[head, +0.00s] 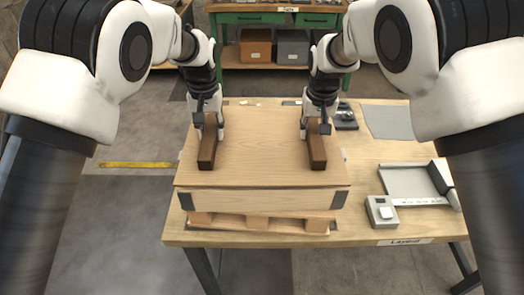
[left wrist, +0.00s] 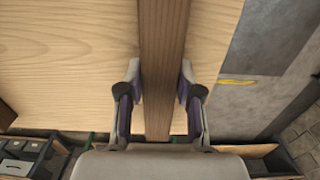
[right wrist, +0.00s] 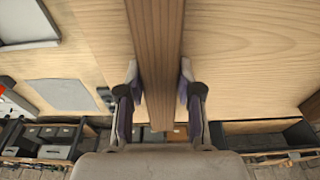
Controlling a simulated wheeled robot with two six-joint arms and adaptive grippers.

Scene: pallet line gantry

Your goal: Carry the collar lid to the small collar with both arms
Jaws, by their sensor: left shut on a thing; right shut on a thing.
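The collar lid (head: 262,160) is a flat light-wood panel with two dark wooden bars across its top. It lies level over the small collar (head: 262,202), a pale wooden frame with dark corner brackets. I cannot tell whether the lid touches the collar's rim or hangs just above it. My left gripper (head: 209,124) is shut on the left bar (head: 207,150). My right gripper (head: 318,120) is shut on the right bar (head: 316,150). Each wrist view shows fingers on both sides of a bar, over the left bar (left wrist: 163,60) and the right bar (right wrist: 154,50). The collar's inside is hidden.
The collar stands on a wooden pallet (head: 260,223) on a table (head: 365,235). Right of it lie a grey device (head: 381,212), a grey tray-like item (head: 410,182) and a grey sheet (head: 388,121). A green workbench (head: 275,18) with bins stands behind.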

